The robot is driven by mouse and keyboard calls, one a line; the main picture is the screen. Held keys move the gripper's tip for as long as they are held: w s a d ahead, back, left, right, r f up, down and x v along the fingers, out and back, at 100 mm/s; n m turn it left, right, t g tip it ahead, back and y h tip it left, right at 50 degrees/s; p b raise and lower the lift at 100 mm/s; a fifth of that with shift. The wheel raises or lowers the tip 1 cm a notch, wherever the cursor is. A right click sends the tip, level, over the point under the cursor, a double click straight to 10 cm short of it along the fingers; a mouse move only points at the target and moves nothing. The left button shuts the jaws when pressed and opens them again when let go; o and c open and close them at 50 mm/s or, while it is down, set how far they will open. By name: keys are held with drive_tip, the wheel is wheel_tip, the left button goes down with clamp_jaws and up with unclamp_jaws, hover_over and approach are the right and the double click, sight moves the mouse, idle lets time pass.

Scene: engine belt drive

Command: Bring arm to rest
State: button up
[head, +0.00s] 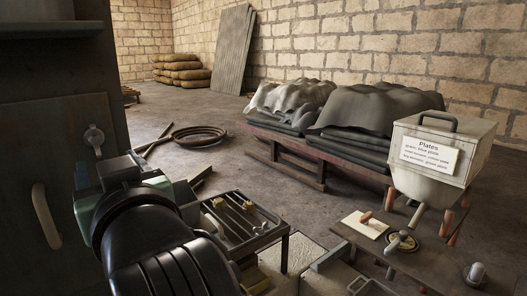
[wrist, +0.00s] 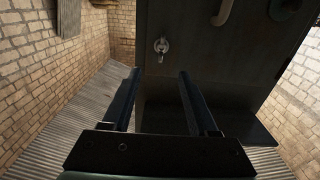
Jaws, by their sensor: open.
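My gripper (wrist: 158,74) shows in the wrist view with its two dark fingers apart and nothing between them. A dark cabinet (wrist: 205,75) with a metal latch (wrist: 161,47) is beyond the fingertips; I cannot tell how far off it is. In the head view my arm, black and green, fills the lower left and comes close to the same kind of dark cabinet (head: 50,120). My fingers cannot be made out in the head view.
The cabinet has a pale handle (head: 46,216). A metal tray table (head: 245,222) stands right of my arm. Covered stacks (head: 350,115) stand behind. A coiled hose (head: 200,138) lies on open floor.

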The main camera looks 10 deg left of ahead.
drive_tip(key=s+d+r+m+t+h, duration=0.3)
drive_tip(key=d+r+m+t+h, duration=0.2)
drive_tip(key=d, duration=0.7)
drive_tip(key=s+d+r+m+t+h, duration=0.3)
drive_tip(key=d+r+m+t+h, duration=0.2)
drive_tip(key=d, duration=0.8)
wheel_tip(320, 180, up, 6)
drive_tip(key=t+h, duration=0.3)
drive_tip(key=t, duration=0.2)
drive_tip(key=shift+d+f+t+h, duration=0.2)
drive_tip(key=shift+d+t+h, duration=0.1)
drive_tip(key=shift+w, duration=0.1)
